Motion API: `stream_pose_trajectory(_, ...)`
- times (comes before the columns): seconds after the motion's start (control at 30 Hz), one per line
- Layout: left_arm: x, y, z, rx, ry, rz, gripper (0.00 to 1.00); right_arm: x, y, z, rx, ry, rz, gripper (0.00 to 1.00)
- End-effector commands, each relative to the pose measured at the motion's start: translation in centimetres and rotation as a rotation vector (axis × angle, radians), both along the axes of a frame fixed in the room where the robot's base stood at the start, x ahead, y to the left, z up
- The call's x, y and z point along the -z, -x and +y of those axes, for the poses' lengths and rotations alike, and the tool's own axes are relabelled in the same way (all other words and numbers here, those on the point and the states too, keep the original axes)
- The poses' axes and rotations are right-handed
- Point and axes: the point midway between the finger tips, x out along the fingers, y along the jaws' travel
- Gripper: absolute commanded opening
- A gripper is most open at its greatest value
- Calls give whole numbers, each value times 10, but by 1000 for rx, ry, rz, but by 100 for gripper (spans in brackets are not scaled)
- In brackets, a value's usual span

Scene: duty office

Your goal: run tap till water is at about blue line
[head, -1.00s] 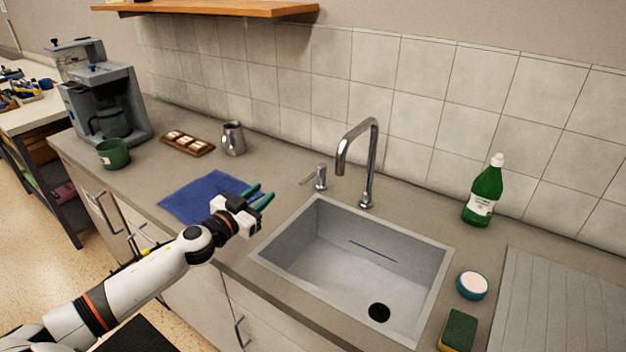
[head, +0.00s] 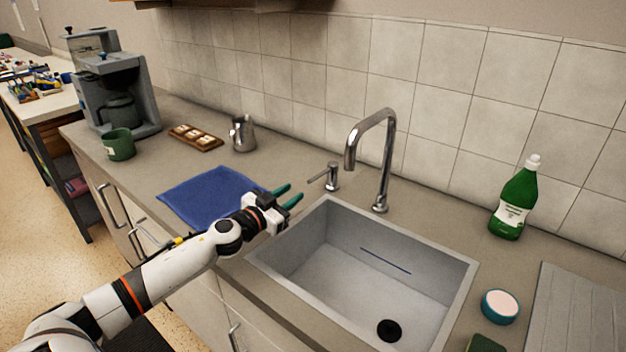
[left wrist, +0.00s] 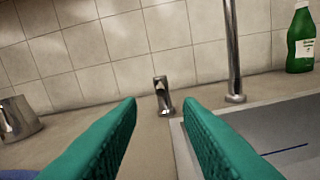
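The chrome tap (head: 386,150) rises behind the sink, its spout bent over the basin; its post also shows in the left wrist view (left wrist: 233,50). A small chrome lever (head: 331,178) stands left of it; in the left wrist view the lever (left wrist: 162,95) appears between my fingertips, beyond them. The grey sink (head: 290,240) has a blue line (head: 386,260) on its inner back wall. A black drain (head: 389,330) is on its floor. I see no water. My left gripper (head: 289,195) is open and empty, left of the lever. My right gripper is out of view.
A blue cloth (head: 208,195) lies left of the sink. A metal jug (head: 243,133), a green mug (head: 119,145) and a coffee machine (head: 115,90) stand further left. A green bottle (head: 514,205), a round tub (head: 500,307) and a sponge (head: 485,344) are to the right.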

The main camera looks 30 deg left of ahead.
Motion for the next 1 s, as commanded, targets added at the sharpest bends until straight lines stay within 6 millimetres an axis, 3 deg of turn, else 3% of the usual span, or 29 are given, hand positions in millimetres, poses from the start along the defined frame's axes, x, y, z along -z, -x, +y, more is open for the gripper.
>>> stream_pose_trajectory(0.53, -1, -79, -6, -3, 2, -2, 33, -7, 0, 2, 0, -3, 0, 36)
stream_pose_trajectory(0.73, 0, -92, -8, 0, 1, -1, 33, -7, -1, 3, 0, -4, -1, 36)
stream_pose_trajectory(1.0, 0, -93, -9, 1, 1, 0, 33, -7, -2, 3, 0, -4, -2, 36)
